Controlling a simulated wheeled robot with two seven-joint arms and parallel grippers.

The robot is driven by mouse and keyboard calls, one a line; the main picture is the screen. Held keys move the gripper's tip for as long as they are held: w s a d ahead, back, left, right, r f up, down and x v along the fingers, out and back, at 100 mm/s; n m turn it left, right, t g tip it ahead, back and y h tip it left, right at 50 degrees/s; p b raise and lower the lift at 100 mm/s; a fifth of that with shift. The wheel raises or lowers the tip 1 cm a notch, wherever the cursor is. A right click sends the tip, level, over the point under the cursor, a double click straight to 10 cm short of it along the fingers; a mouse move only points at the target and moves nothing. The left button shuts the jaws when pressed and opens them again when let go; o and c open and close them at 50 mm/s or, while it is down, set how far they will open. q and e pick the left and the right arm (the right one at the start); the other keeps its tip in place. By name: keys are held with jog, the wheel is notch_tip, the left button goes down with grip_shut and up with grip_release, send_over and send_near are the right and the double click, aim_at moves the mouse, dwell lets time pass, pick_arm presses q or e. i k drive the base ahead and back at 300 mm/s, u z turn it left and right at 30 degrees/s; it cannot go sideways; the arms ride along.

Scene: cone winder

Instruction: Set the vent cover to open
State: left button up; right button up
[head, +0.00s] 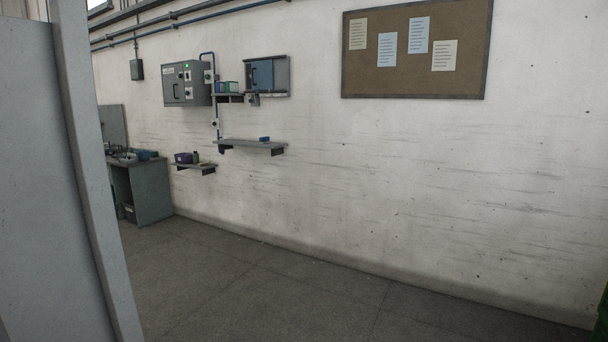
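No part is clearly recognisable as the vent cover from this distance. A grey wall-mounted frame with a blue panel (262,74) hangs on the far wall, left of the cork board; I cannot tell whether it is the vent cover or how it is set. A grey control box (182,84) with a green light and a dark handle hangs to its left. Neither of my grippers is in view.
A tall grey panel (45,190) blocks the near left. A grey workbench (150,192) stands at the back left. A cork board (415,50) hangs right. The floor (260,290) ahead is clear.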

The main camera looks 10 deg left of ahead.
aim_at(261, 71)
jog(key=u, duration=0.35)
jog(key=i, duration=2.05)
jog(key=u, duration=0.35)
jog(key=i, duration=2.95)
jog(key=z, duration=0.55)
jog(key=i, duration=1.15)
jog(key=z, duration=0.25)
